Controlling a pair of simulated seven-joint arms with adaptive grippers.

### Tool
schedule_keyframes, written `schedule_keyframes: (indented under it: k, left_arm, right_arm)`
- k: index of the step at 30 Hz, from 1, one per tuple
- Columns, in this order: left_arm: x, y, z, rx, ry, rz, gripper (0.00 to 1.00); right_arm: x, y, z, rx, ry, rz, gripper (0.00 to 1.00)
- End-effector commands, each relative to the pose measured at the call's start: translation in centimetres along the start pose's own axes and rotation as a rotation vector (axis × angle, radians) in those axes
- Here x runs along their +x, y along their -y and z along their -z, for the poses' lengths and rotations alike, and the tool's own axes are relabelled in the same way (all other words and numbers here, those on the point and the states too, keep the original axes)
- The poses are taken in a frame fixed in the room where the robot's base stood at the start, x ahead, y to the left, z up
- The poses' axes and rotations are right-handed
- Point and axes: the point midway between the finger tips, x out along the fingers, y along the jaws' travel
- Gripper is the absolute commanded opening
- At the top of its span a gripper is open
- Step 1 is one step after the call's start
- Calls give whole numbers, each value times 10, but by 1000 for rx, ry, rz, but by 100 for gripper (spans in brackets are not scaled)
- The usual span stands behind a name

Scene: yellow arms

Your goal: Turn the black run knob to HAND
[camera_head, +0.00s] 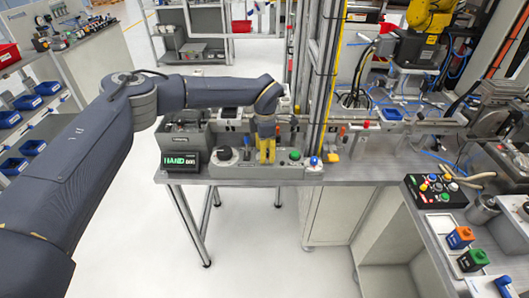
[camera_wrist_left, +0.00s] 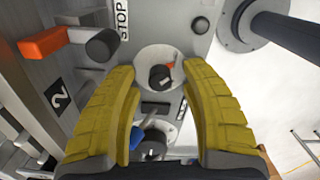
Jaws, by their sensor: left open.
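The black run knob (camera_wrist_left: 160,77) shows in the left wrist view on a pale round plate, with a red mark at its upper right. My left gripper (camera_wrist_left: 159,68) is open, its yellow fingers on either side of the knob with a gap on both sides. In the head view my left gripper (camera_head: 266,158) points down at the grey control panel and hides the knob. A small display (camera_head: 180,161) at the panel's left end shows green text reading HAND. A STOP label (camera_wrist_left: 122,20) lies above the knob in the wrist view. My right gripper is not in view.
Beside the gripper are a round black-topped knob (camera_head: 224,153), a green button (camera_head: 294,155) and a blue knob (camera_head: 314,161). An orange-handled lever (camera_wrist_left: 44,42) lies left in the wrist view. A button box (camera_head: 435,190) stands on the right bench.

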Motion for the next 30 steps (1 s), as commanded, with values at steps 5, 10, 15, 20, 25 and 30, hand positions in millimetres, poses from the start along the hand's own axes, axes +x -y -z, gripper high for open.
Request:
schedule_keyframes:
  k: [5,10,15,20,25,30]
  left_arm:
    - [-15,-1,0,0,2,-3,45]
    - [-43,-1,0,1,2,-4,45]
    - [-73,-1,0,0,1,-3,45]
    - [-96,0,0,-1,1,-2,45]
    - [-112,-1,1,-1,0,-1,45]
    - [-118,0,1,-1,0,0,45]
  right_arm:
    - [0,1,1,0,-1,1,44]
    - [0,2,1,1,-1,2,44]
    - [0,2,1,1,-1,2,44]
    - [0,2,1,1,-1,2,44]
    - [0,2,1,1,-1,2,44]
    - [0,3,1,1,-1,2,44]
